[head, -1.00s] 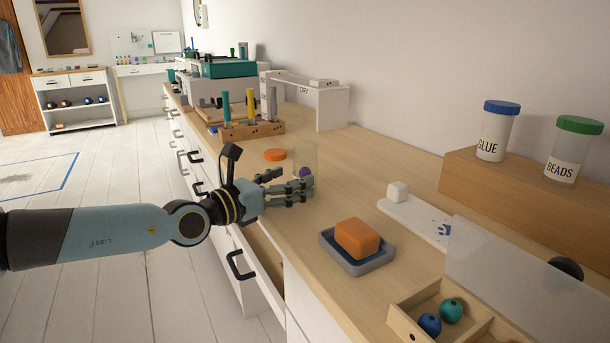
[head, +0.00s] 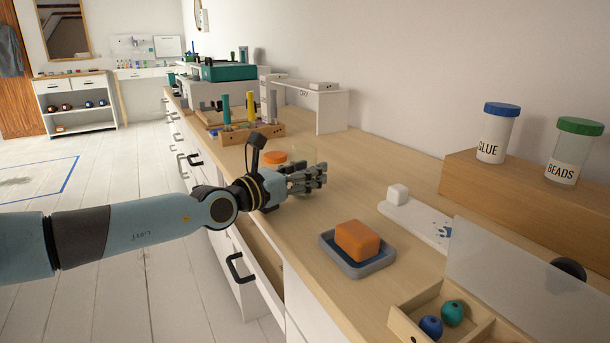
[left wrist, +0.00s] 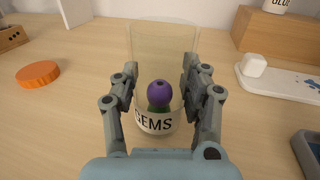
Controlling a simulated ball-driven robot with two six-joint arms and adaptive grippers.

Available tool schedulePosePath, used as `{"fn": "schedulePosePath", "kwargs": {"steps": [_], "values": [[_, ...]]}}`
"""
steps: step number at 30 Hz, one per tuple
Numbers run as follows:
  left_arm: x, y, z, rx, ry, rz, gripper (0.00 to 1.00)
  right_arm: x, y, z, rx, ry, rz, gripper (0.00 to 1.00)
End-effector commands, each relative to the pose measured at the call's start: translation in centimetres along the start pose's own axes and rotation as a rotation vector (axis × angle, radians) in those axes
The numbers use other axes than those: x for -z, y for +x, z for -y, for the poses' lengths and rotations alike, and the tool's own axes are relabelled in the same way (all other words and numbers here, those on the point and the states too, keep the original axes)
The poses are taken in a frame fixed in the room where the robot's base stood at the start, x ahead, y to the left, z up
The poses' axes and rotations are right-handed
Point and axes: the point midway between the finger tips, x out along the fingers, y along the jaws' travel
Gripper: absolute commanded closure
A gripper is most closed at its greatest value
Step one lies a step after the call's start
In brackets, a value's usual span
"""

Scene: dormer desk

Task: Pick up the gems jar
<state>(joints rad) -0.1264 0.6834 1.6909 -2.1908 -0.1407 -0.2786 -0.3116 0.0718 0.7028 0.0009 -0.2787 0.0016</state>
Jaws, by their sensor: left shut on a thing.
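The gems jar (left wrist: 155,121) is a clear open jar with a "GEMS" label, holding a purple ball and something green. It stands upright between the fingers of my left gripper (left wrist: 160,84), which is shut on it. In the head view my left gripper (head: 312,179) is over the counter and hides most of the jar; only a faint clear part (head: 304,154) shows above the fingers. I cannot tell whether the jar's base is off the counter. My right gripper is not in view.
An orange lid (head: 274,156) lies behind the gripper. A tray (head: 376,262) with an orange block (head: 357,240), a white board (head: 418,219) and a wooden bead box (head: 403,322) lie to the right. A wooden tool rack (head: 252,134) stands farther back. An open drawer is below.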

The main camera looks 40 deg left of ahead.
Motion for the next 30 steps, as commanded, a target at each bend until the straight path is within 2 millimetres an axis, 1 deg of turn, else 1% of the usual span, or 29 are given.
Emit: {"fn": "schedulePosePath", "kwargs": {"steps": [1,3,4,7,10,11,13,16,20,27,30], "values": [[0.0,0.0,0.0,0.0,0.0,0.0,0.8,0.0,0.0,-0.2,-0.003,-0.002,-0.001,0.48],[0.0,0.0,0.0,0.0,0.0,0.0,0.9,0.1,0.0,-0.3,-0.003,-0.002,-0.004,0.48],[0.0,0.0,0.0,0.0,0.0,0.001,0.92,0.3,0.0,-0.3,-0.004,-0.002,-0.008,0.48],[0.0,0.0,0.0,0.0,0.0,0.001,0.93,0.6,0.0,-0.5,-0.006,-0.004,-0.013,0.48],[0.0,0.0,0.0,0.0,0.0,0.001,0.93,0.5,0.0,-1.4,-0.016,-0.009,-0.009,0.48],[-0.1,0.0,0.0,0.0,0.0,0.001,0.99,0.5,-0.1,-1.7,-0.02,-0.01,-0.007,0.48],[-0.3,0.0,0.0,0.0,0.0,0.002,1.0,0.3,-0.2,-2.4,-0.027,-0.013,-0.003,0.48],[-1.0,0.0,0.0,0.0,0.0,0.003,1.0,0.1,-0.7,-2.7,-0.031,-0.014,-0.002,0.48],[-2.2,0.0,0.0,0.0,0.001,0.004,1.0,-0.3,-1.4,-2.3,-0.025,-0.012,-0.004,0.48],[-4.8,0.0,0.0,0.0,0.001,0.004,1.0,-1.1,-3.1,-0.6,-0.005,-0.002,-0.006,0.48],[-5.4,0.2,1.1,-0.002,-0.006,0.005,1.0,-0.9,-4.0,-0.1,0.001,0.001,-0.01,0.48]]}}
